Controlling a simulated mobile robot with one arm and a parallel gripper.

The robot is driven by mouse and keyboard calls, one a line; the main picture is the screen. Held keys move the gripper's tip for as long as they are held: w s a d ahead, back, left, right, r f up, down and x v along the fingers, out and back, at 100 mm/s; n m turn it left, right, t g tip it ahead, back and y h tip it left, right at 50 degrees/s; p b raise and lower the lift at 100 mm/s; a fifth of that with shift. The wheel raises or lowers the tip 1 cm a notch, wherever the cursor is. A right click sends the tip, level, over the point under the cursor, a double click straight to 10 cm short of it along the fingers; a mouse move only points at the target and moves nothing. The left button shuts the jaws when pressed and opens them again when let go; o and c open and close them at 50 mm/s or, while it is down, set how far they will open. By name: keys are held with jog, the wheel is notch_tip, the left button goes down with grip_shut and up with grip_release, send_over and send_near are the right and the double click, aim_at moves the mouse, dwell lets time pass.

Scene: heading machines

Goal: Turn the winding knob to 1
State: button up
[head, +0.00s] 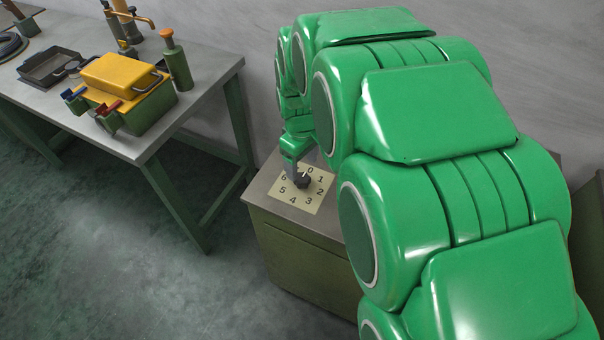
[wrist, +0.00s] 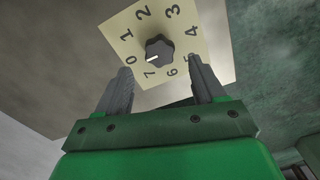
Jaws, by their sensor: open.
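The winding knob (wrist: 160,48) is dark and lobed, with a white pointer mark. It sits on a cream dial plate (wrist: 184,22) with the numbers 0 to 7 in a ring. In the wrist view the mark points toward the 0. The knob (head: 303,182) and the plate (head: 318,206) also show in the head view, where my gripper hides part of the dial. My gripper (wrist: 160,64) is open, with one finger to each side of the knob in the wrist view. Its fingertips appear short of the knob, with no contact visible. My gripper (head: 293,168) is small in the head view.
The plate lies on top of a green cabinet (head: 285,245) against a grey wall. A workbench (head: 130,140) stands to the left with a yellow-topped box (head: 120,75), a green bottle (head: 177,65) and a dark tray (head: 48,68). Open floor lies between bench and cabinet.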

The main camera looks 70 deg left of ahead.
aim_at(302, 177)
jog(key=shift+f, duration=2.75)
jog(key=c, duration=1.1)
jog(key=shift+o, duration=0.2)
jog(key=shift+w+m, duration=0.1)
jog(key=shift+m, duration=0.2)
jog(key=m, duration=0.3)
jog(key=shift+m, duration=2.6)
